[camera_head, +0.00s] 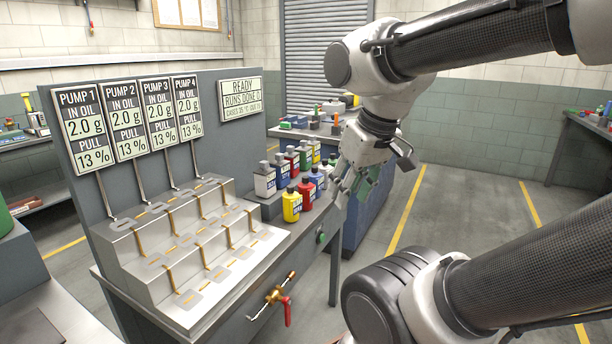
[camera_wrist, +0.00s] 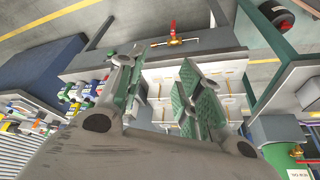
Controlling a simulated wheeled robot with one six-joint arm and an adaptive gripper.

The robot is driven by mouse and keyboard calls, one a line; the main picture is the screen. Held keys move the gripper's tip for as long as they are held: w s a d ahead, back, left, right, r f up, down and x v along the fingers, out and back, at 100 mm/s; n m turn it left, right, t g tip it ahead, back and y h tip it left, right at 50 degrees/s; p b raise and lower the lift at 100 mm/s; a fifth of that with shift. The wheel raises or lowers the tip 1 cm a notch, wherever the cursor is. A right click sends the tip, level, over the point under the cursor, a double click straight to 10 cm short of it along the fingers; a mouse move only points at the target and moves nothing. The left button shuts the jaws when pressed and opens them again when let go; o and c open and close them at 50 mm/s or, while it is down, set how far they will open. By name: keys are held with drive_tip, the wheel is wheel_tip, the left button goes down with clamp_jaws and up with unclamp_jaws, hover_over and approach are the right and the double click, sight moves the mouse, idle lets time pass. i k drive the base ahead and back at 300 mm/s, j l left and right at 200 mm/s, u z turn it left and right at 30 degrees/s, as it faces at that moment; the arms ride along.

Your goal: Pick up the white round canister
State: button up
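Several bottles and canisters stand on the right part of the pump bench in the head view. A white canister with a grey cap (camera_head: 264,181) stands at the left of the group and looks box-shaped. A smaller pale canister (camera_head: 317,180) stands in the front row, right of a red one; it looks round, but its exact colour is hard to tell. My gripper (camera_head: 352,187) is to the right of the group, above the floor and apart from it. In the wrist view, my gripper (camera_wrist: 160,63) has its two green-padded fingers spread, with nothing between them.
Yellow (camera_head: 291,206) and red (camera_head: 306,193) canisters stand close around the pale one. The stepped metal pump block (camera_head: 190,250) fills the bench to the left. A brass valve with a red handle (camera_head: 286,309) sticks out in front. A blue cabinet (camera_head: 365,215) stands behind my gripper.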

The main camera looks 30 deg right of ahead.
sight(324, 168)
drive_tip(key=i+l+u, duration=0.1)
drive_tip(key=l, duration=0.25)
drive_tip(key=i+l, duration=0.15)
drive_tip(key=l, duration=0.25)
drive_tip(key=i+l+u, duration=0.15)
drive_tip(key=l, duration=0.25)
drive_tip(key=i+l, duration=0.1)
drive_tip(key=l, duration=0.25)
drive_tip(key=i+l+u, duration=0.15)
drive_tip(key=l, duration=0.25)
drive_tip(key=i+l, duration=0.1)
drive_tip(key=l, duration=0.4)
drive_tip(key=i+l, duration=0.1)
drive_tip(key=l, duration=0.4)
drive_tip(key=i+l, duration=0.15)
drive_tip(key=l, duration=0.35)
